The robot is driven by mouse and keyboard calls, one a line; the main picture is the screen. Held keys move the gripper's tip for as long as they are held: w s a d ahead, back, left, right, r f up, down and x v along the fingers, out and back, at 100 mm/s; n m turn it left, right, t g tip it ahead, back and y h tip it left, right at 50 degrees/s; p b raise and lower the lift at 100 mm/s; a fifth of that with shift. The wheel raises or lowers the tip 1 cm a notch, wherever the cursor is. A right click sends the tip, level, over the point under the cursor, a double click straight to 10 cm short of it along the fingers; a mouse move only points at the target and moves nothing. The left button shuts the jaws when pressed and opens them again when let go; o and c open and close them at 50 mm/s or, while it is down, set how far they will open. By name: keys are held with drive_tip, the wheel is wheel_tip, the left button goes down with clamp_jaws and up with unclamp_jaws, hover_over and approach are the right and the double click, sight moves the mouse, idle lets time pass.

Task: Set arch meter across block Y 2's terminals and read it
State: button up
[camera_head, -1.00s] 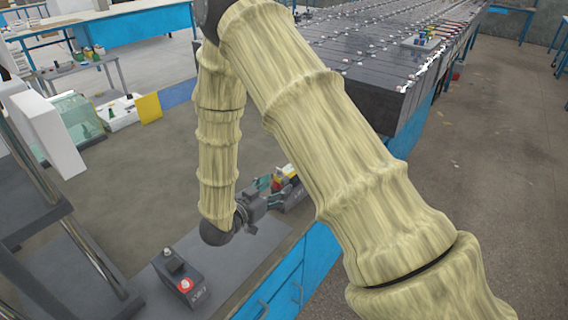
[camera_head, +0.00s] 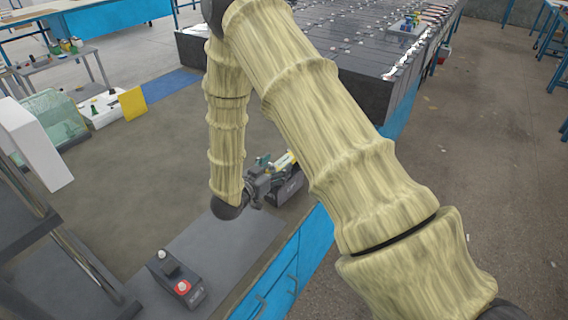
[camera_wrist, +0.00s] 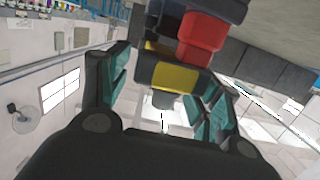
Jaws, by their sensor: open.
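My gripper (camera_head: 264,180) is open at the far end of the grey bench top, beside a dark block (camera_head: 288,191) with small lettering I cannot read. In the wrist view, the teal-padded fingers of my gripper (camera_wrist: 165,95) stand apart on either side of a black piece with a yellow band (camera_wrist: 175,77). A red cylinder (camera_wrist: 200,38) is just beyond it. I cannot tell whether this is the arch meter. A second dark block (camera_head: 176,279), with a red and a pale terminal, stands nearer on the bench; its label is unreadable.
Long dark battery rows (camera_head: 345,65) with many terminals stand behind on a blue frame. My arm crosses the middle of the head view. A white tray (camera_head: 103,110) and a yellow panel (camera_head: 132,103) are at left. The bench top (camera_head: 225,245) is clear between the two blocks.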

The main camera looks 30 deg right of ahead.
sight(283, 161)
drive_tip(key=x, duration=0.3)
drive_tip(key=shift+d+p, duration=0.3)
drive_tip(key=shift+p, duration=0.1)
drive_tip(key=shift+w, duration=0.1)
drive_tip(key=c, duration=1.4)
clamp_jaws()
drive_tip(key=shift+r, duration=0.1)
